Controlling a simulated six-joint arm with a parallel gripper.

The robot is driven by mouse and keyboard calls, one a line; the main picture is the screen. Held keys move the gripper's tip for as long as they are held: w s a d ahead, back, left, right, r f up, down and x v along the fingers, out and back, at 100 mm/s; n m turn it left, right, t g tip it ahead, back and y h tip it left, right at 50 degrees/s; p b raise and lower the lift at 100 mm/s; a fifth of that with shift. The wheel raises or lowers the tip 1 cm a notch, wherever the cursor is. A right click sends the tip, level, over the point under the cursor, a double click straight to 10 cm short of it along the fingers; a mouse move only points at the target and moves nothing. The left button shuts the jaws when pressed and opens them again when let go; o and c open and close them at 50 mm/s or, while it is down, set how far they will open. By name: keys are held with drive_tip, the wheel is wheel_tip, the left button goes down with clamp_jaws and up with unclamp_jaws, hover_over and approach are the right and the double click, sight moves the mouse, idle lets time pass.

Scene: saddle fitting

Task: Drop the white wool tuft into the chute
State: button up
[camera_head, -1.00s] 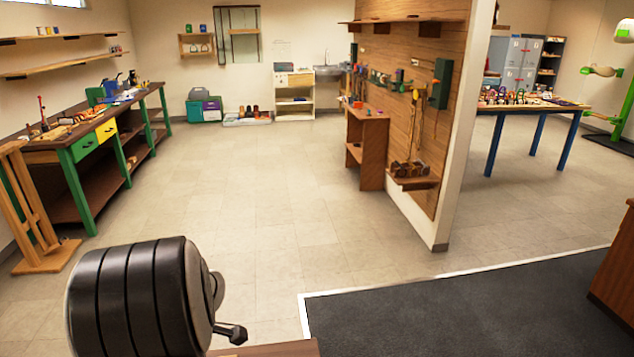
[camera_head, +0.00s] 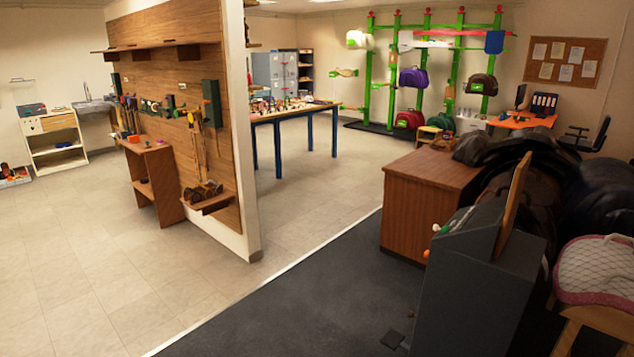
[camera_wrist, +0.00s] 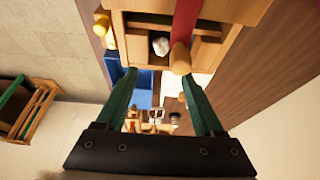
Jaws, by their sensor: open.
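In the wrist view a small white lump (camera_wrist: 160,46), which looks like the wool tuft, lies in a compartment of a wooden tray (camera_wrist: 143,25). My gripper (camera_wrist: 158,80) has two green fingers spread wide apart. It is open and empty, with the white lump beyond the gap between its fingertips, apart from them. I cannot pick out the chute for certain. My gripper does not show in the head view.
The wrist view shows a red strip (camera_wrist: 186,20), a wooden cylinder (camera_wrist: 180,60) beside the lump and a blue thing (camera_wrist: 135,88).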

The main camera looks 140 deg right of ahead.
drive_tip(key=v, duration=1.3)
drive_tip(key=shift+r, duration=0.35)
